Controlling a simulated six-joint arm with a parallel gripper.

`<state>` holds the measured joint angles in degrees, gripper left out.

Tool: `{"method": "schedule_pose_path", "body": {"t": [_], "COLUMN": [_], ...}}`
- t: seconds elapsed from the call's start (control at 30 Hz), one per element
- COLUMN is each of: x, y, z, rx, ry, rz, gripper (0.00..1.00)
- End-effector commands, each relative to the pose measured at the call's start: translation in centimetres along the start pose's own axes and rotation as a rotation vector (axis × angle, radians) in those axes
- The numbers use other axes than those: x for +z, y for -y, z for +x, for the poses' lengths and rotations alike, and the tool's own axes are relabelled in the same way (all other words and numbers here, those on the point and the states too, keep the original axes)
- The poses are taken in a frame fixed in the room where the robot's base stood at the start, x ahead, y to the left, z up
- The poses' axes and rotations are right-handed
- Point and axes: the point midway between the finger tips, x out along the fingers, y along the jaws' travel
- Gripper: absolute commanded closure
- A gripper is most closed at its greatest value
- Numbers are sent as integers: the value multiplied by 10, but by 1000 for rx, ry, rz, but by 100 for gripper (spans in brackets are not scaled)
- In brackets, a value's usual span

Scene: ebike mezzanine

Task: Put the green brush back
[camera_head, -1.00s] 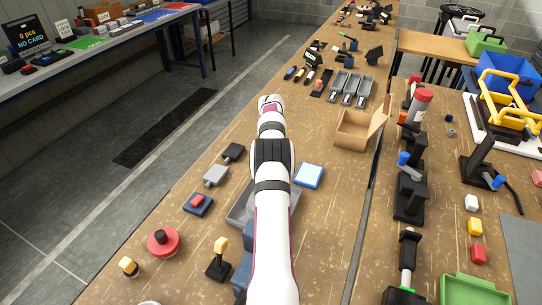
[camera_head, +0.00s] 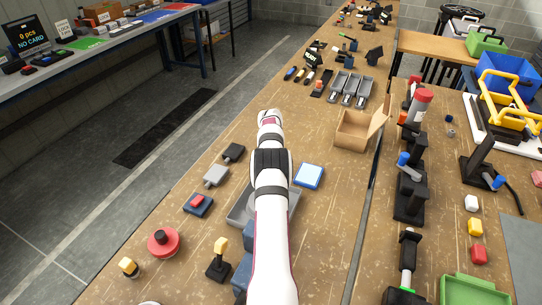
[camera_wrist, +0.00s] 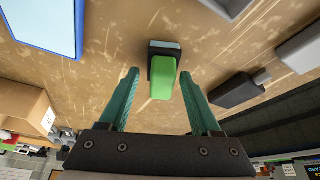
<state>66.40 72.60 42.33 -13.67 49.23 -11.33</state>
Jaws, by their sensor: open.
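The green brush (camera_wrist: 162,78) shows in the wrist view, its green part towards me and a dark end with a pale grey band beyond it. It is over the brown bench top. I cannot tell whether it stands or lies there. My gripper (camera_wrist: 158,74) is open, with its two teal fingers to the left and right of the brush. A gap shows on each side, so the fingers are not shut on it. In the head view my arm hides the brush and the gripper fingers.
A blue-edged pad (camera_head: 309,176), an open cardboard box (camera_head: 354,132) and a grey tray (camera_head: 240,214) are close to my arm. A black block (camera_head: 233,152) and a grey block (camera_head: 215,175) lie to the left. Black fixtures (camera_head: 410,195) stand to the right.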

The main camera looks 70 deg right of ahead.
Motion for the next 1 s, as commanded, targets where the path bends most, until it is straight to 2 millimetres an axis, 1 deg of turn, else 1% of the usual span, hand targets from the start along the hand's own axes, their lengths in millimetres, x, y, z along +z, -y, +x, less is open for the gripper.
{"method": "schedule_pose_path", "body": {"t": [0.07, 0.17, 0.27, 0.5, 0.6, 0.7, 0.83, 0.87, 0.93, 0.97, 1.0], "x": [-1, -2, -2, -2, -2, -1, -1, 0, 11, 20, 40], "y": [0, 0, 0, 0, 0, 0, 2, 8, 40, 63, 98], "z": [-2, -13, -35, -96, -113, -121, -125, -128, -149, -164, -191], "rx": [0, 0, 0, -1, -1, -1, -2, -7, -32, -50, -78], "ry": [0, -2, -2, -3, -1, 0, 1, 3, 21, 33, 59], "rz": [0, 0, 0, -1, -1, -2, -4, -9, -38, -59, -96], "gripper": [36, 36, 36, 36, 36, 36, 36, 36, 36, 36, 36]}}
